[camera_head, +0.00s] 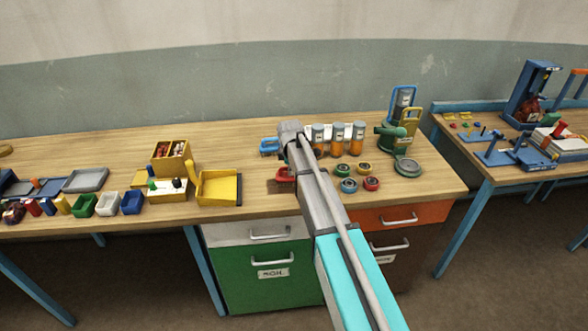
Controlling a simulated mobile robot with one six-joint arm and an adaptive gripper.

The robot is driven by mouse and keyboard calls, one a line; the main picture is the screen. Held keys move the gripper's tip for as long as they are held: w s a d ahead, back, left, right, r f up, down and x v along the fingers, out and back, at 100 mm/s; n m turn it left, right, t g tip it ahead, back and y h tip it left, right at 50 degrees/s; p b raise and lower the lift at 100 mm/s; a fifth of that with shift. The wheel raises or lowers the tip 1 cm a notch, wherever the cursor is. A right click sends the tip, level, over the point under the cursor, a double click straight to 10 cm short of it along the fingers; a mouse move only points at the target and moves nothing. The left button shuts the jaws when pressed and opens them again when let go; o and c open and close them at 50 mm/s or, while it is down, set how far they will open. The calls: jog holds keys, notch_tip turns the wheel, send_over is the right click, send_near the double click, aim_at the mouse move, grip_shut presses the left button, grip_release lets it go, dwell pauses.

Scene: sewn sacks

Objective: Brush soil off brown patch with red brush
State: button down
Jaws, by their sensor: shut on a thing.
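The red brush (284,174) shows just left of my arm, low on the table near its front edge. A darker brown patch (276,187) lies on the wood under and beside it, partly hidden. Soil on the patch is too small to make out. My gripper (289,166) points down behind my arm, mostly hidden, and is shut on the red brush. I cannot tell whether the bristles touch the patch.
A blue handled thing (268,147) lies just behind. Orange-filled jars (337,139) and several small round tins (348,184) stand to the right. A yellow open box (218,188) stands to the left. The table's front edge is close, with drawers (262,270) below.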

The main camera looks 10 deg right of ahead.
aim_at(278, 175)
jog(key=shift+a, duration=0.85)
jog(key=shift+a, duration=0.1)
jog(key=shift+a, duration=1.6)
jog(key=shift+a, duration=0.1)
jog(key=shift+a+f, duration=0.1)
jog(key=shift+a, duration=1.55)
jog(key=shift+d, duration=0.1)
jog(key=shift+d, duration=1.75)
